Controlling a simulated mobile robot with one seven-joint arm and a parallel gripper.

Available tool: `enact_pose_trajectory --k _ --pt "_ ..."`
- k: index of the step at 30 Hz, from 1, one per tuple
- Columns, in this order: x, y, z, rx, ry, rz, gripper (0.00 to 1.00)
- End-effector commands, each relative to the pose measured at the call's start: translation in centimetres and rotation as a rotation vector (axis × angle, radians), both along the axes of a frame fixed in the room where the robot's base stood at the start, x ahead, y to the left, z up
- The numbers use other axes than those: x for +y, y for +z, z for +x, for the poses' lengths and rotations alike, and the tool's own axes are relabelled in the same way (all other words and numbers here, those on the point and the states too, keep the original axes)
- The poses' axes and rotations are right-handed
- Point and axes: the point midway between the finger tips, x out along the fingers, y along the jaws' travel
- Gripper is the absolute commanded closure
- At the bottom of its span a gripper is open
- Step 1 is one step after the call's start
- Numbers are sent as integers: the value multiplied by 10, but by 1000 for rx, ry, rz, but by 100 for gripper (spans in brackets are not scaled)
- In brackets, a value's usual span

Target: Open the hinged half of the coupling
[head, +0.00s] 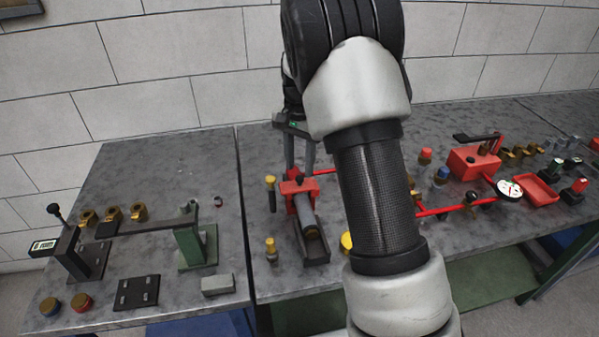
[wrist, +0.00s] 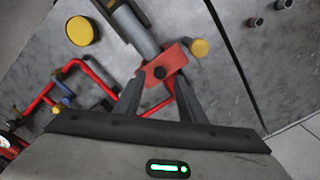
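A red clamp-like piece with a black knob (head: 298,187) sits at one end of a grey cylinder (head: 311,229) in a dark cradle. I take this to be the coupling; its hinge is not clear. The red piece (wrist: 168,62) also shows in the wrist view, with its black knob between the finger lines. My gripper (head: 299,170) points down just behind and over the red piece. Its two fingers (wrist: 160,80) are apart, with nothing held between them. I cannot tell whether the fingertips touch the red piece.
Red pipes run right to a red box (head: 475,163) and a white gauge (head: 509,189). A yellow-topped post (head: 270,182) stands close left of the coupling; a yellow disc (head: 346,241) lies right. The left table holds a green stand (head: 197,247). My arm hides the middle.

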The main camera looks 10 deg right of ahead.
Motion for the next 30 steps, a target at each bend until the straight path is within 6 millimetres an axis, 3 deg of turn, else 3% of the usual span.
enact_pose_trajectory --k 6,17,24,30 --pt "0 -26 0 1 0 1 63" --pt "0 -31 0 -1 0 1 63" --pt "0 -31 0 -1 0 1 100" --pt "0 -31 0 -1 0 1 100"
